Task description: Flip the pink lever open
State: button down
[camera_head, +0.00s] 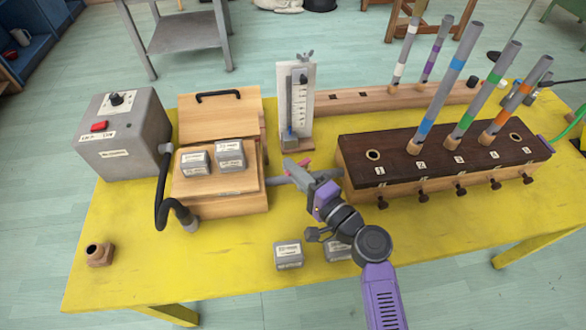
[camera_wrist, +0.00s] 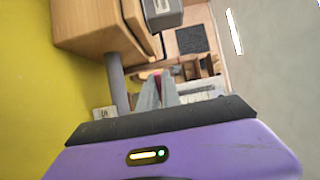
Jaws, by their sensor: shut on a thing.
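The pink lever (camera_head: 304,162) sits by the grey pipe (camera_head: 277,181) between the wooden bellows box (camera_head: 228,206) and the dark-topped pipe block (camera_head: 400,160). Only a small part of the lever shows past my fingers. My gripper (camera_head: 297,172) reaches in from the front right and is shut on the lever. In the wrist view, my grey fingertips (camera_wrist: 161,88) close around a sliver of pink (camera_wrist: 157,80), with the pipe (camera_wrist: 117,82) to their left. The fingers hide most of the lever, so its exact angle is hard to tell.
A gauge (camera_head: 299,104) stands upright close behind the lever. Weights (camera_head: 230,153) sit on the bellows box, and another weight (camera_head: 288,255) lies on the yellow table (camera_head: 230,285). A grey control box (camera_head: 122,135) with a black hose stands left. Coloured tubes (camera_head: 450,85) rise from the block.

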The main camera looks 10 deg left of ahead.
jog(key=shift+w+a+m+t+h, duration=0.2)
jog(key=shift+a+m+t+h, duration=0.1)
jog(key=shift+m+t+h, duration=0.6)
jog(key=h, duration=0.1)
jog(key=m+t+h+p, duration=0.1)
jog(key=p, duration=0.1)
jog(key=shift+w+a+r+m+h, duration=0.1)
jog(key=shift+w+a+m+h, duration=0.15)
jog(key=shift+w+m+h, duration=0.15)
jog(key=shift+w+m+t+h+p, duration=0.2)
jog(key=shift+m+t+h+p, duration=0.4)
jog(key=shift+h+p, duration=0.2)
jog(key=shift+w+a+m+t+h+p, duration=0.1)
jog(key=shift+w+m+t+h+p, duration=0.1)
jog(key=shift+m+t+h+p, duration=0.4)
jog(key=shift+h, duration=0.5)
jog(key=c, duration=1.6)
grip_release()
jog(key=shift+f, duration=0.2)
jog(key=shift+o, duration=0.2)
jog(key=shift+r+p, duration=0.15)
jog(key=shift+p, duration=0.15)
